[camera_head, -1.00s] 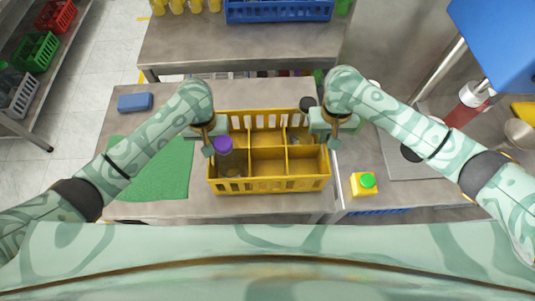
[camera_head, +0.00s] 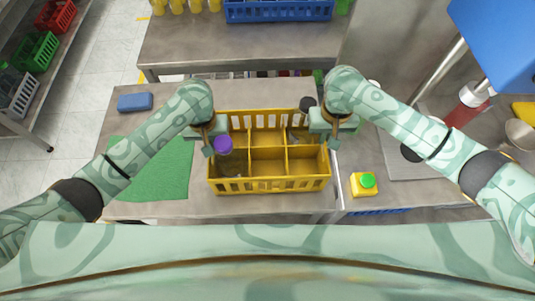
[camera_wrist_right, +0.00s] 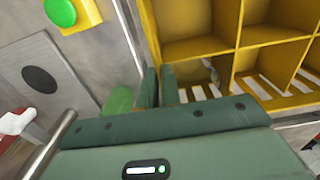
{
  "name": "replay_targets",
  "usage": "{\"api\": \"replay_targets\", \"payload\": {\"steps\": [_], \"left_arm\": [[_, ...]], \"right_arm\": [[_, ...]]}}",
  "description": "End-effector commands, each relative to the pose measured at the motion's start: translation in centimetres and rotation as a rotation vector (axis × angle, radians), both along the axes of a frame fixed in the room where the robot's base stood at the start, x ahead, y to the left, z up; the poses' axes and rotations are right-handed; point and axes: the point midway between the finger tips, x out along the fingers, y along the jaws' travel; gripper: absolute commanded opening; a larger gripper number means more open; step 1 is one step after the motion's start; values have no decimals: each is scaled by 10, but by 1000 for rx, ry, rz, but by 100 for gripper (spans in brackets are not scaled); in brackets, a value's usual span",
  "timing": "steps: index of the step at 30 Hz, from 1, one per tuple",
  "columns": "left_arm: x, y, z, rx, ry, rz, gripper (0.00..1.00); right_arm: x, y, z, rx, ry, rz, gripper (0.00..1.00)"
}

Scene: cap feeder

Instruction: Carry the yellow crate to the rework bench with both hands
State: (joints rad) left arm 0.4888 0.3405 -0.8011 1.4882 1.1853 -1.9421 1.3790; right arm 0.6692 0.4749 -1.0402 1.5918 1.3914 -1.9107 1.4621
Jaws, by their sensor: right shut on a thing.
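The yellow crate (camera_head: 270,185) is in front of me in the head view, over the grey bench, divided into several compartments. I cannot tell whether it touches the bench. A bottle with a purple cap (camera_head: 223,144) stands in a left compartment; a small greyish thing lies in the back right one. My right gripper (camera_head: 333,140) is shut on the crate's right end wall; in the right wrist view its fingers (camera_wrist_right: 160,88) close around the yellow wall (camera_wrist_right: 150,35). My left gripper (camera_head: 208,146) is at the crate's left end wall; its grip is hidden. Which surface is the rework bench is unclear.
A green mat (camera_head: 165,175) and a blue block (camera_head: 135,102) lie left of the crate. Another table (camera_head: 200,45) with a blue crate (camera_head: 278,11) is beyond. Shelving stands far left.

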Motion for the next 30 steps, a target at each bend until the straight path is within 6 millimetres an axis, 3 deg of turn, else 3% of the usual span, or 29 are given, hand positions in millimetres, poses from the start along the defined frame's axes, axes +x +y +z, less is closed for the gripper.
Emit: {"api": "replay_targets", "payload": {"steps": [16, 30], "left_arm": [[1, 1, 6, 1, -5, 1, 0], [3, 1, 55, 1, -16, 2, 0]], "right_arm": [[1, -1, 5, -3, -4, -1, 0], [2, -1, 55, -3, -15, -1, 0]]}}
